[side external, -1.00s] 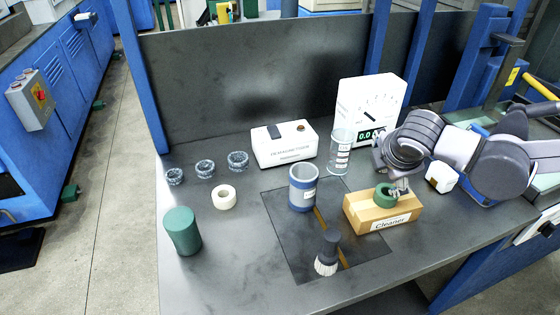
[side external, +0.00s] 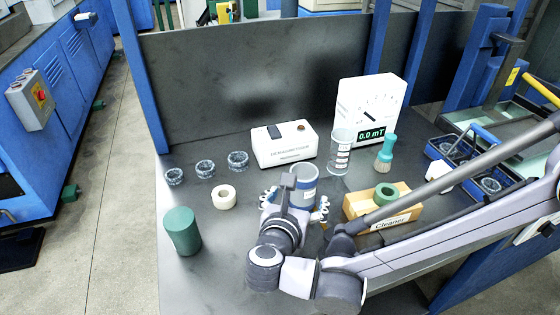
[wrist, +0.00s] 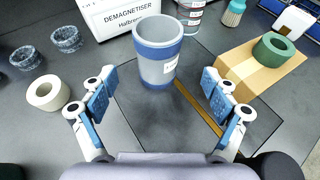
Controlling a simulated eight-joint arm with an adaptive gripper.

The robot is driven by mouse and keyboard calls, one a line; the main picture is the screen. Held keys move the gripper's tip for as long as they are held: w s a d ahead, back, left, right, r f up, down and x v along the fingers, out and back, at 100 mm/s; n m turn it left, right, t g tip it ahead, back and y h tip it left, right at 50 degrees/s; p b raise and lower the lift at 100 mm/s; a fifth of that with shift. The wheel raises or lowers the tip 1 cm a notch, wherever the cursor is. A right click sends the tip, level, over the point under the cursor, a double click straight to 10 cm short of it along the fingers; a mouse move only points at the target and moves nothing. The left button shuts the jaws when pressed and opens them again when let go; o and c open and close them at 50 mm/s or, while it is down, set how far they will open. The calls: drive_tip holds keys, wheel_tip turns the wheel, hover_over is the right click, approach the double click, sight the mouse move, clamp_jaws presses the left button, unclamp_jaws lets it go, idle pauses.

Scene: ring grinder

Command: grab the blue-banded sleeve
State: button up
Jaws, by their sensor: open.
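The blue-banded sleeve (side external: 303,183) is a grey cylinder with blue bands and a white label, standing upright on the dark mat. It also shows in the wrist view (wrist: 158,68), ahead of my gripper and centred between its fingers. My gripper (side external: 294,203) is open and low at the near side of the sleeve. In the wrist view my gripper (wrist: 160,92) has one finger to the left and one to the right, both apart from the sleeve. My wrist hides the lower part of the sleeve in the side view.
A white tape roll (side external: 224,197) lies left of my gripper. The cleaner box (side external: 372,203) with a green ring (side external: 386,194) on it stands to the right. The demagnetiser (side external: 284,146) and a clear tube (side external: 340,152) stand behind. A green cylinder (side external: 181,231) is at the left.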

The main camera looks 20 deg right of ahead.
sight(305, 179)
drive_tip(key=shift+x, duration=4.3)
drive_tip(key=shift+a, duration=0.2)
drive_tip(key=c, duration=1.3)
